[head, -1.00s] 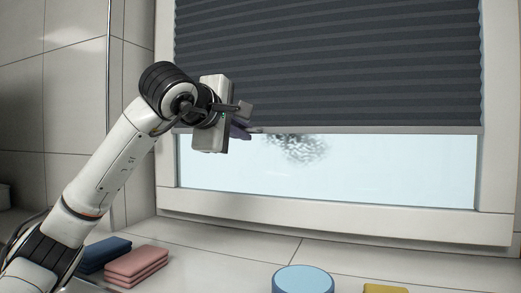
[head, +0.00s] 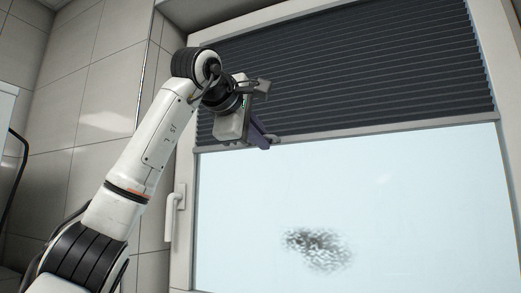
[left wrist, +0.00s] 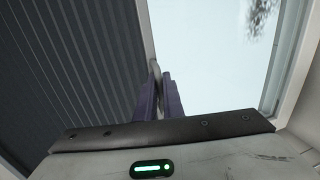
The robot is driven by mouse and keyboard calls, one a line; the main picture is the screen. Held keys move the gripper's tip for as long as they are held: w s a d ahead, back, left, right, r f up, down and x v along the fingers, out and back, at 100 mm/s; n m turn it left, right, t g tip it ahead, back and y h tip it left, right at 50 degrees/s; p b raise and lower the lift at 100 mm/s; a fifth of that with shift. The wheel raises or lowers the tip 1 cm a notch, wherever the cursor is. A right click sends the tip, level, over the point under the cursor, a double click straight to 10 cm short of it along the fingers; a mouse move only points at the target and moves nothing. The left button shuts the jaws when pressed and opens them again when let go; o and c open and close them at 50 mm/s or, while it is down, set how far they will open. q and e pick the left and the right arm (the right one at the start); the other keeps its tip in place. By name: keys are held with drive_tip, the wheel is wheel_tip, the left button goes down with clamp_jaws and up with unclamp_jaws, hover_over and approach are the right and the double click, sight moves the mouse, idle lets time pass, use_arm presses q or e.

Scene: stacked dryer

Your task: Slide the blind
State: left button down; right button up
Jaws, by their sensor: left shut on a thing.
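The dark pleated blind (head: 350,75) covers the upper part of the window, with a light bottom rail (head: 400,127) along its lower edge. Clear window glass (head: 400,190) shows below the rail. My left gripper (head: 268,141) is at the left end of the bottom rail. In the left wrist view, its purple fingers (left wrist: 159,98) are shut on the rail's edge or a small tab on it (left wrist: 155,70); I cannot tell which. The blind (left wrist: 75,70) shows on the left there and the glass on the right. My right gripper is in neither view.
Tiled wall (head: 85,110) lies to the left. A dark speckled patch (head: 317,248) shows on or behind the glass.

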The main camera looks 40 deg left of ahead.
use_arm(q)
drive_tip(key=shift+r, duration=0.15)
drive_tip(key=c, duration=1.9)
unclamp_jaws()
drive_tip(key=b+v, duration=0.1)
drive_tip(key=v, duration=0.9)
drive_tip(key=shift+b, duration=0.35)
drive_tip(key=shift+s, duration=0.15)
